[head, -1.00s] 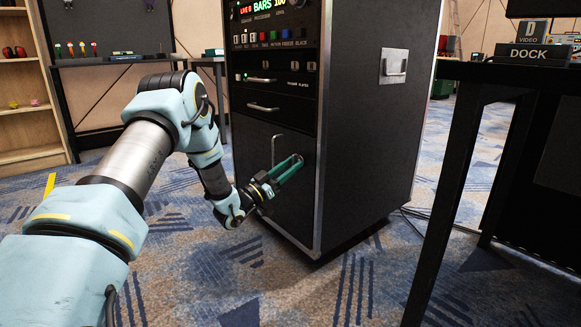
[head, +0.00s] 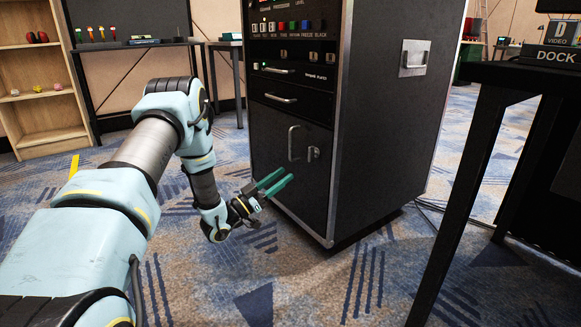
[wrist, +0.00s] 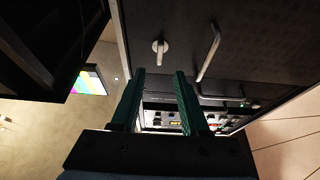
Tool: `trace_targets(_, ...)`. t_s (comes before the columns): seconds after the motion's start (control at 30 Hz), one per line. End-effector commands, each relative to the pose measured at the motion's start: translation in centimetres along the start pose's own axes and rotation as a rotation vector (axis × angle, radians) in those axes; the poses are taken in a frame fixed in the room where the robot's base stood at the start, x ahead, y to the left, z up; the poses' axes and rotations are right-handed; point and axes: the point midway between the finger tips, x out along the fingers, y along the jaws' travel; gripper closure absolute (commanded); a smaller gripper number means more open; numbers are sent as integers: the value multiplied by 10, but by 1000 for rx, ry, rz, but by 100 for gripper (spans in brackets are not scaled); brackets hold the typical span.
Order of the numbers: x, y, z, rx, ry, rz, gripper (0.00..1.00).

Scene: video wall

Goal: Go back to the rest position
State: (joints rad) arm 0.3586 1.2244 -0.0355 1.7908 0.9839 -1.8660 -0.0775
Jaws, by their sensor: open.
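My gripper (head: 276,184) has two green fingers held apart, with nothing between them. It is low in front of the black rack cabinet (head: 385,150), to the left of its lower door's latch (head: 313,154) and below the door handle (head: 293,143). The lower door looks shut. In the wrist view my gripper (wrist: 157,80) shows its fingers spread, with the latch (wrist: 160,48) and the handle (wrist: 209,52) beyond them, both clear of the fingers.
A black table (head: 500,78) stands close on the right, its leg slanting down to the floor. A wooden shelf (head: 42,80) and a dark bench (head: 130,46) stand at the back left. Patterned carpet (head: 300,280) is free in front of the cabinet.

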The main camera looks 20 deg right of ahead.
Motion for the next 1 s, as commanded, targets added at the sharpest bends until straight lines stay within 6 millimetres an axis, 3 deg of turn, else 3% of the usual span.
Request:
trace_targets(0.6, -1, -5, -4, 11, -22, -14, 55)
trace_targets(0.67, 2, -14, -10, 30, -66, -41, 55)
trace_targets(0.83, 3, -64, -43, 108, -321, -216, 55)
trace_targets(1.0, -36, -111, -89, 127, -641, -470, 55)
